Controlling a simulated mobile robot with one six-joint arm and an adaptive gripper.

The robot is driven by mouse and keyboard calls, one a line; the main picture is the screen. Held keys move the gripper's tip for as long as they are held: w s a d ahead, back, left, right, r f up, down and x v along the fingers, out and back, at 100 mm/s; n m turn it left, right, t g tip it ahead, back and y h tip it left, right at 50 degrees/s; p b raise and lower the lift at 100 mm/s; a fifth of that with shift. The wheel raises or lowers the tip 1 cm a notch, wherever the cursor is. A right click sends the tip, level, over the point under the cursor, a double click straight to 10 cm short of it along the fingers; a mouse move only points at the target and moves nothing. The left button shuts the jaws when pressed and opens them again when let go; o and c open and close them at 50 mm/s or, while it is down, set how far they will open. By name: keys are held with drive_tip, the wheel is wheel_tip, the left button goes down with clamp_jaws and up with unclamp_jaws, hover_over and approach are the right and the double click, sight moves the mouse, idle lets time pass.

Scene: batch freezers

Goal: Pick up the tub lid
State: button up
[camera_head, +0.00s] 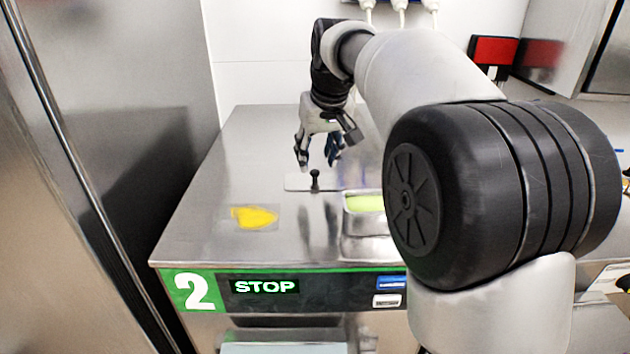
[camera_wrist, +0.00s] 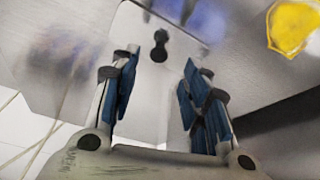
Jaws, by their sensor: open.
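The tub lid (camera_head: 296,183) is a flat, pale metal plate with a small black knob (camera_head: 314,177) standing up from it. It lies on the steel top of the machine. In the wrist view the lid (camera_wrist: 140,80) shows beyond my fingers, with its knob (camera_wrist: 160,42) near the top middle. My gripper (camera_head: 318,163) is open and empty, fingers pointing down, just above and behind the knob in the head view. In the wrist view the knob lines up with the gap between the blue-padded fingers (camera_wrist: 160,75). The lid's right end is partly hidden near the tub.
A metal tub (camera_head: 366,225) with pale green contents stands right of the lid, partly hidden by my arm. A yellow patch (camera_head: 254,217) lies front left on the steel top (camera_head: 215,195). A tall steel cabinet (camera_head: 110,60) stands left. White plugs hang on the back wall.

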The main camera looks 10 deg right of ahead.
sight(315, 171)
drive_tip(key=x, duration=0.5)
drive_tip(key=shift+s+d, duration=0.15)
drive_tip(key=shift+s, duration=0.1)
drive_tip(key=shift+c, duration=0.4)
clamp_jaws()
